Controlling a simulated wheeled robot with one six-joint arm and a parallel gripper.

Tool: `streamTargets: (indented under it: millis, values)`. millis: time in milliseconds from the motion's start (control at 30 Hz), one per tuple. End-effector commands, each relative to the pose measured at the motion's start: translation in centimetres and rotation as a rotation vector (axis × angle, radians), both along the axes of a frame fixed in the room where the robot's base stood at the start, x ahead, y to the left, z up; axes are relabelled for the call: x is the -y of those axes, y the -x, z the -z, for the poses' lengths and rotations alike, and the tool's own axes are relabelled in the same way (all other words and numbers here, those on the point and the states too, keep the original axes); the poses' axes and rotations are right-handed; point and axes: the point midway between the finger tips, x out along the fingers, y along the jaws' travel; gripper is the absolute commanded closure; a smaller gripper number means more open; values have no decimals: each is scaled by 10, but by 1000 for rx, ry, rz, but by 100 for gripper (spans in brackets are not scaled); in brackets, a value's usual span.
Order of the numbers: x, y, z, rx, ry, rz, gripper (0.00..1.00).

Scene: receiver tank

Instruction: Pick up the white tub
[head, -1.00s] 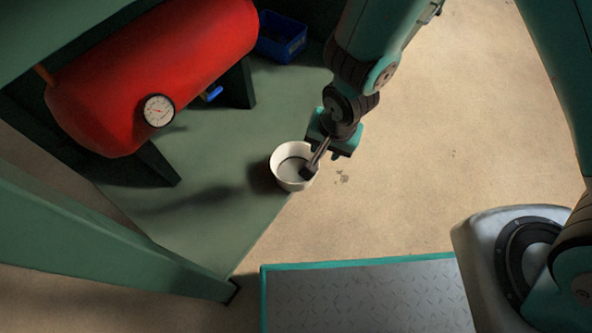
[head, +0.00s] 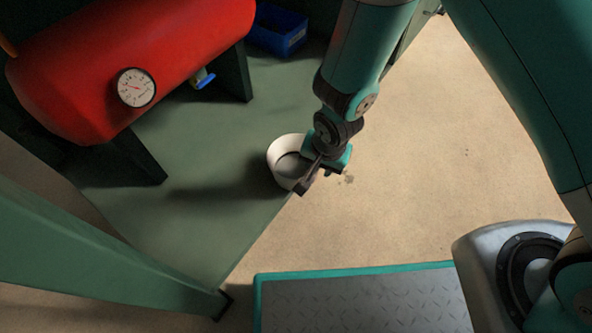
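The white tub (head: 281,171) is round and open at the top. The gripper and wrist hide the tub's right part. I cannot tell whether the fingers hold the rim or only stand beside it, nor how far apart they are.
A red tank (head: 150,60) with a round gauge (head: 136,88) and a blue-handled valve (head: 203,79) stands at the upper left. A blue bin (head: 277,30) sits behind. A green post (head: 100,245) crosses the lower left. Bare floor (head: 400,200) lies to the right.

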Motion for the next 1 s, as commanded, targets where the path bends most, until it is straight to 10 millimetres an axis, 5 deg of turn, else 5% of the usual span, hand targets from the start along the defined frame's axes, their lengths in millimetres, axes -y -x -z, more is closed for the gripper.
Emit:
streamTargets:
  millis: [67,333,500,1000]
  values:
    - [-1,-2,16,0,0,0,64]
    - [-2,-2,15,0,0,0,66]
    - [-2,-2,15,0,0,0,100]
    - [-2,-2,3,1,0,-1,100]
